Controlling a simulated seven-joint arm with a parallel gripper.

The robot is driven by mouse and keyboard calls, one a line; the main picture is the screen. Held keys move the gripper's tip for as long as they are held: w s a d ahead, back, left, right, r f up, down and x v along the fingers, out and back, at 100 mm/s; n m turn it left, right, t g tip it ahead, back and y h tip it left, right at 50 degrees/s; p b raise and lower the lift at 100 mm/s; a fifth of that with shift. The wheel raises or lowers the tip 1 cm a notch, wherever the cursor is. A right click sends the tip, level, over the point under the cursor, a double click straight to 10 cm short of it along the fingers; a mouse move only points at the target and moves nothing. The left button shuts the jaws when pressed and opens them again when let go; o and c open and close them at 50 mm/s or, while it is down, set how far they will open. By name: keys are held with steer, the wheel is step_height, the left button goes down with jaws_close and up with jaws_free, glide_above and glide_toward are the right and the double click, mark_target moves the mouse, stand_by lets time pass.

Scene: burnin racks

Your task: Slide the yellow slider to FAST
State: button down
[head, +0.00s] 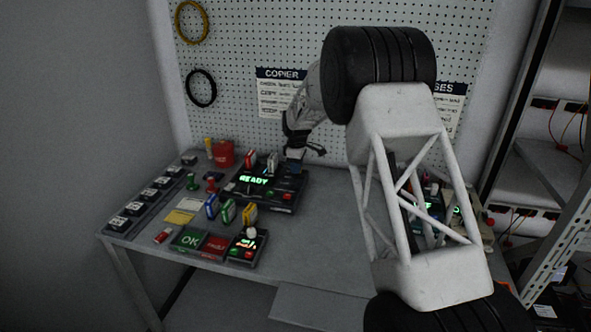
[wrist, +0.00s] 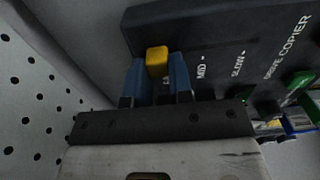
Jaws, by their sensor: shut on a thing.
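The yellow slider (wrist: 157,58) shows in the wrist view near the left end of the dark drive copier (wrist: 225,35). It is left of the MID mark and farther from SLOW, beside a third label mostly hidden by a finger. My gripper (wrist: 159,75) has its two blue fingers on either side of the slider, shut on it. In the head view my gripper (head: 294,158) is at the back right of the black copier (head: 287,196), whose display reads READY. The slider is hidden there.
A pegboard wall (head: 240,60) stands close behind the gripper. Red and white upright pieces (head: 271,161) stand on the copier, left of the gripper. Coloured cartridges, OK and red pads (head: 188,239), and a small button box (head: 247,248) lie in front. A shelf rack stands at right.

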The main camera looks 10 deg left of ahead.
steer(key=shift+w, duration=0.1)
steer(key=c, duration=1)
jaws_free()
steer(key=shift+r, duration=0.1)
steer(key=shift+r, duration=3.85)
